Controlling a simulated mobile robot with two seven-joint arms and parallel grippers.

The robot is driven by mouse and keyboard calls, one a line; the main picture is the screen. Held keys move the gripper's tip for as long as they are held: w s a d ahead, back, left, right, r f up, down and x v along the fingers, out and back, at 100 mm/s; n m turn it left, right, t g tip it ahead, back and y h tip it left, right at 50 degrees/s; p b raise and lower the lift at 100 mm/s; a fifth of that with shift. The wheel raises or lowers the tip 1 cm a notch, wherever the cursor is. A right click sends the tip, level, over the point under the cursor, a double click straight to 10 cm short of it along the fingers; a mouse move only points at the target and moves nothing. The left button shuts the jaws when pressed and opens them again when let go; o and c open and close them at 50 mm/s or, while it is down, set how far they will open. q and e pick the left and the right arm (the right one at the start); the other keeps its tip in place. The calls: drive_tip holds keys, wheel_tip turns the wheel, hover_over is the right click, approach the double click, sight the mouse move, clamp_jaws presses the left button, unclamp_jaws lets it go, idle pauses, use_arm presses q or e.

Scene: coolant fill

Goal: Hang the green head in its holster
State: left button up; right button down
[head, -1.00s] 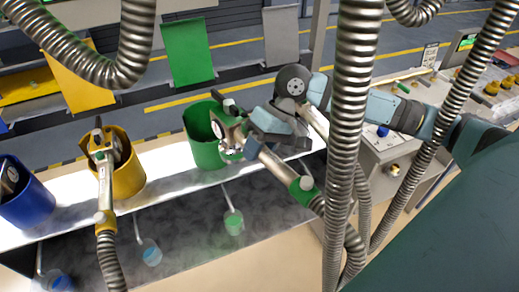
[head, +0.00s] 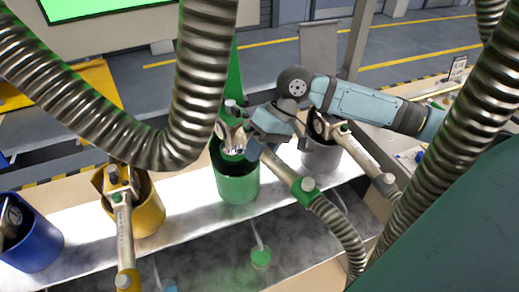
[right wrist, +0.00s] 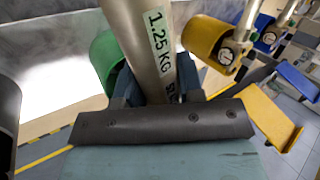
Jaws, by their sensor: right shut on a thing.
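The green head (head: 284,170) is a metal barrel with a green band, a round gauge at its front end and a ribbed hose at its rear. My right gripper (head: 264,137) is shut on its barrel. The front end with the gauge is over the mouth of the green holster (head: 238,184); how deep it sits, or whether it touches the rim, I cannot tell. My left gripper is not in view.
A grey holster (head: 322,158) holding a head stands just right of the green one. A yellow holster (head: 150,217) and a blue holster (head: 42,240), each with a head, stand to the left. Thick ribbed hoses (head: 203,75) hang in front of the bench (head: 190,188).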

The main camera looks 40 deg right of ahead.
idle(0.3)
drive_tip(key=shift+r+p, duration=0.2)
drive_tip(key=shift+p, duration=0.75)
wheel_tip(320, 180, down, 2)
drive_tip(key=shift+f+b, duration=0.25)
drive_tip(key=shift+b, duration=0.15)
wheel_tip(320, 180, down, 4)
drive_tip(key=shift+r, duration=0.15)
drive_tip(key=shift+p, duration=1.85)
idle(1.1)
